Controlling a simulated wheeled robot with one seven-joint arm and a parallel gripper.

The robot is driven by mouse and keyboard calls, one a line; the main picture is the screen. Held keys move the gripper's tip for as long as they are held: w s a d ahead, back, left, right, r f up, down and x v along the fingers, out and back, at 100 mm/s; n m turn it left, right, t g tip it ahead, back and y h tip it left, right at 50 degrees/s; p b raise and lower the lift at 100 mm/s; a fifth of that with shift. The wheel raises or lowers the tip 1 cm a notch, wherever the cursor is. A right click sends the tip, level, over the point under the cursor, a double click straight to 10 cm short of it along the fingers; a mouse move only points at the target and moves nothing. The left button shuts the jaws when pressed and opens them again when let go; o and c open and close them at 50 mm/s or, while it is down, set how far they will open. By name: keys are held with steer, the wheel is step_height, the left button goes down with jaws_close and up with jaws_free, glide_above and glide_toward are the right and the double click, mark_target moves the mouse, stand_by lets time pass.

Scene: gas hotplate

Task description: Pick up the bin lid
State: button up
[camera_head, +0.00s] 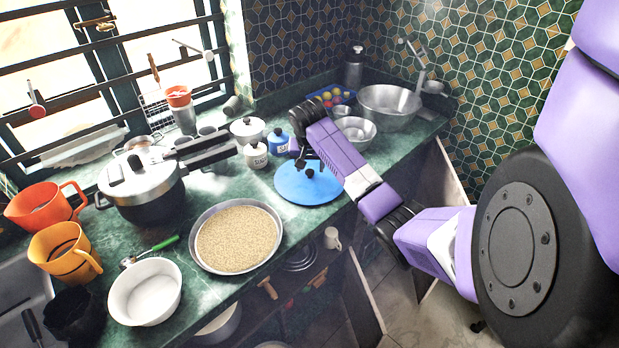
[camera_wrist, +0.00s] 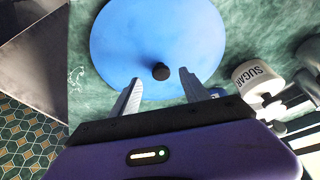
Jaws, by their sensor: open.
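The bin lid (camera_head: 300,192) is a flat blue disc with a dark knob. It lies on the green counter in the head view, near the counter's front edge. In the wrist view the blue lid (camera_wrist: 140,45) fills the upper middle, and its black knob (camera_wrist: 161,72) shows just beyond and between the fingertips. My gripper (camera_wrist: 158,82) is open and empty, with its two grey fingers over the near part of the lid. In the head view my gripper (camera_head: 307,166) is above the lid and partly hides it. I cannot tell whether the fingers touch the lid.
A white sugar canister (camera_wrist: 256,80) stands just right of my gripper in the wrist view. White and blue canisters (camera_head: 278,142) stand behind the lid in the head view. A tray of grain (camera_head: 238,238) lies to the left, and steel bowls (camera_head: 356,131) stand to the right.

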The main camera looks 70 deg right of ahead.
mark_target(310, 171)
steer(key=shift+x, duration=1.65)
steer(key=shift+w+d, duration=0.1)
jaws_close()
steer(key=shift+r, duration=0.1)
